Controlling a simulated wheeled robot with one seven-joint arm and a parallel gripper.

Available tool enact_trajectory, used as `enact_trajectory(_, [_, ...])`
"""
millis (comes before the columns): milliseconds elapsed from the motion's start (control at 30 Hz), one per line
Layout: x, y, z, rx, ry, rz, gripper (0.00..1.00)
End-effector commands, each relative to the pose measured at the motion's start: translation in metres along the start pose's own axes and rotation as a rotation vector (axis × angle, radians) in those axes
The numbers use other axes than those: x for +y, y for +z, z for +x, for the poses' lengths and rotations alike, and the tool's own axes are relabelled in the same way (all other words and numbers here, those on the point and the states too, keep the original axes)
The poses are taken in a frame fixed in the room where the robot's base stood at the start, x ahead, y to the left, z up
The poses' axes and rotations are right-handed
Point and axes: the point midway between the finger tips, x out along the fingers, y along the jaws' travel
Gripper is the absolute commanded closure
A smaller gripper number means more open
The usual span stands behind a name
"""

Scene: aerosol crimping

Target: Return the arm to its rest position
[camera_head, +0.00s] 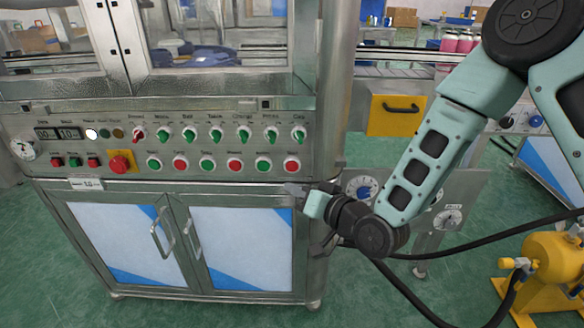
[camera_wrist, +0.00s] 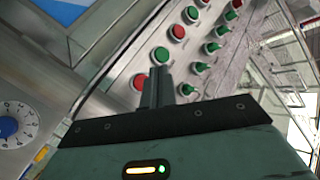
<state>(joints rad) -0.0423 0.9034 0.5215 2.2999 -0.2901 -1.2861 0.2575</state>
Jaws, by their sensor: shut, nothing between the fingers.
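My arm reaches in from the right in the head view. My gripper (camera_head: 295,190) is at the lower right of the control panel, just below the rightmost red button (camera_head: 292,166). In the wrist view, my gripper's fingers (camera_wrist: 157,72) are together with nothing between them. They point toward the panel face (camera_wrist: 150,50), and a red button (camera_wrist: 140,82) shows just left of them. A green button (camera_wrist: 161,55) is close to the tips. I cannot tell whether the fingertips touch the panel.
The steel cabinet (camera_head: 180,195) has doors with handles below the panel. Round dials (camera_head: 362,187) stand behind my wrist. A yellow box (camera_head: 397,115) is behind my forearm. A yellow pump (camera_head: 553,262) with black hoses sits at lower right. Green floor lies open in front.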

Motion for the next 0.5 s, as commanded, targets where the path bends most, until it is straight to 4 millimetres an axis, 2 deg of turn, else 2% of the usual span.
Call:
enact_trajectory(133, [-0.004, 0.001, -0.001, -0.029, 0.005, -0.019, 1.00])
enact_trajectory(267, [-0.016, 0.009, -0.007, -0.158, 0.039, -0.096, 1.00])
enact_trajectory(367, [-0.028, 0.018, -0.023, -0.312, 0.090, -0.182, 1.00])
enact_trajectory(500, [-0.041, 0.029, -0.059, -0.536, 0.179, -0.292, 1.00])
